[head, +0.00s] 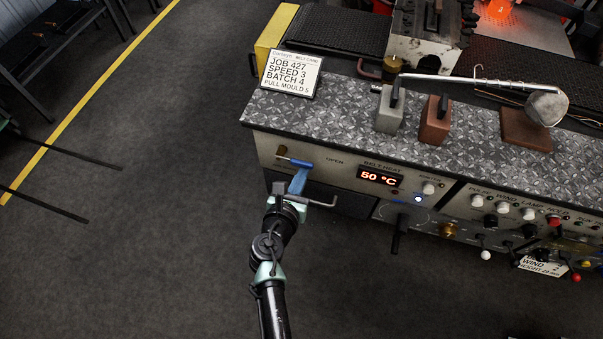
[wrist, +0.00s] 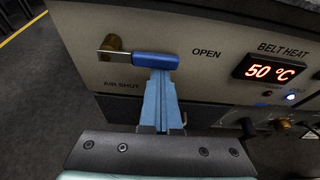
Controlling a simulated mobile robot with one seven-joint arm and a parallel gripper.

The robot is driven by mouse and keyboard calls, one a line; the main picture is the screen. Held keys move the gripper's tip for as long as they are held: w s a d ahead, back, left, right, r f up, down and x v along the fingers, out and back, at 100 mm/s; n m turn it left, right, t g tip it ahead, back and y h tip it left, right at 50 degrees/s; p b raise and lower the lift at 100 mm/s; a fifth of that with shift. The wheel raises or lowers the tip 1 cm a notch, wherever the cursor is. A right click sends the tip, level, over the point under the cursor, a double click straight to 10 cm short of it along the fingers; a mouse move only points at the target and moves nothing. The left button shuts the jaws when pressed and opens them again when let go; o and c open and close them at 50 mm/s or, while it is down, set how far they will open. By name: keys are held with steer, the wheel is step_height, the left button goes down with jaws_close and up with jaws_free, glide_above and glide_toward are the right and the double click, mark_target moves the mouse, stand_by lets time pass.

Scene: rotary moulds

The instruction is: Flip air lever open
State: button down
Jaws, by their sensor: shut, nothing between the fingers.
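The air lever (wrist: 155,61) is a blue-sleeved handle on a flat metal arm, fixed to a brass pivot (wrist: 113,45) on the panel. It lies roughly level, its blue end pointing right towards the word OPEN; the words AIR SHUT are below the pivot. In the head view the lever (head: 299,163) is at the panel's left end. My gripper (head: 299,177) is in front of the panel, its blue fingers shut and empty. In the wrist view the fingertips (wrist: 161,74) meet the underside of the blue handle in the picture; I cannot tell whether they touch.
The belt heat display (head: 380,178) reads 50 °C, right of the lever. Several knobs and levers line the panel farther right. A job card (head: 291,73) stands on the patterned counter (head: 345,108) above.

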step_height(320, 180, down, 4)
steer(key=b, duration=0.4)
steer(key=p+v, duration=0.3)
steer(key=v, duration=0.7)
steer(key=w+d+r+m+t+p, duration=0.15)
steer(key=w+r+m, duration=0.35)
steer(key=r, duration=0.7)
steer(key=w+r+m+t, duration=0.25)
steer(key=r+m, duration=0.45)
steer(key=r, duration=0.5)
steer(key=w+d+r+m+t+p, duration=0.1)
steer(key=w+r+m, duration=0.4)
steer(key=r, duration=0.7)
steer(key=s+r+m+t+y+p, duration=0.1)
steer(key=s+r+m+t, duration=0.1)
steer(key=r+m, duration=0.5)
steer(key=s+r+m+t, duration=0.2)
steer(key=s+r, duration=0.1)
steer(key=r, duration=0.9)
steer(key=s+r+m+t+y, duration=0.1)
steer(key=s+r+m+t, duration=0.1)
steer(key=s+r, duration=0.4)
steer(key=s+r+m+t+y+p, duration=0.1)
steer(key=s+r, duration=0.5)
steer(key=r, duration=0.6)
steer(key=m+t+y, duration=0.1)
steer(key=m+t, duration=0.1)
steer(key=m, duration=0.1)
steer(key=shift+s+m+y, duration=0.2)
steer(key=shift+m+y, duration=0.1)
